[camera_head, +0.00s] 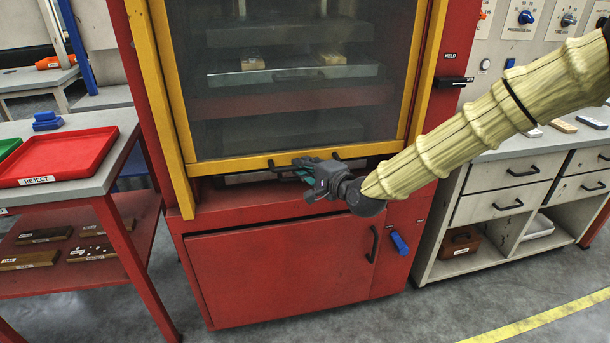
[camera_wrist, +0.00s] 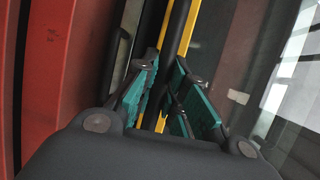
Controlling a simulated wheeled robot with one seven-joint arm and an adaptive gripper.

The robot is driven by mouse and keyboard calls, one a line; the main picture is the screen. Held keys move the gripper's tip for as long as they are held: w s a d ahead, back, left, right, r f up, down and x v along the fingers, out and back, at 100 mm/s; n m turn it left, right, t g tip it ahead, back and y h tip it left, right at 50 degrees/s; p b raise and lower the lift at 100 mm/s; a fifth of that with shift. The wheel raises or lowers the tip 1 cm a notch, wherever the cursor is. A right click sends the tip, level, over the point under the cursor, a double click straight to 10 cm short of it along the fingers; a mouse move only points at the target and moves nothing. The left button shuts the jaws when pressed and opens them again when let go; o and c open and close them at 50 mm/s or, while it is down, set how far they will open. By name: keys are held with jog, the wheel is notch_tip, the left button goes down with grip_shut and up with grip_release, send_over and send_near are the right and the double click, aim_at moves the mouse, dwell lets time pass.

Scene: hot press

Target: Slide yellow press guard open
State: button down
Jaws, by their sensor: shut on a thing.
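The yellow press guard (camera_head: 148,75) is a yellow frame around a dark see-through panel on the front of the red press. Its bottom edge is low, a little above the red lower cabinet. A black bar handle (camera_head: 337,156) runs along the bottom rail. My gripper (camera_head: 306,170) is at this handle, coming from the lower right. In the wrist view the teal finger pads of my gripper (camera_wrist: 170,98) sit on either side of the dark handle bar (camera_wrist: 181,28), with the yellow rail (camera_wrist: 192,32) behind it. The gripper hides part of the handle.
Behind the panel, blocks lie on a press shelf (camera_head: 355,72). A red REJECT tray (camera_head: 95,152) stands on a side table at left. A grey counter with drawers (camera_head: 497,205) is at right. The lower cabinet (camera_head: 280,268) has a black handle and a blue lever (camera_head: 399,243).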

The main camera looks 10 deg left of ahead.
notch_tip(320, 180, up, 39)
jog(key=p, duration=1.7)
jog(key=shift+r+p, duration=0.2)
jog(key=shift+p, duration=0.15)
jog(key=c, duration=1.5)
grip_release()
jog(key=shift+f, duration=0.1)
jog(key=shift+o, duration=0.2)
jog(key=v, duration=1.2)
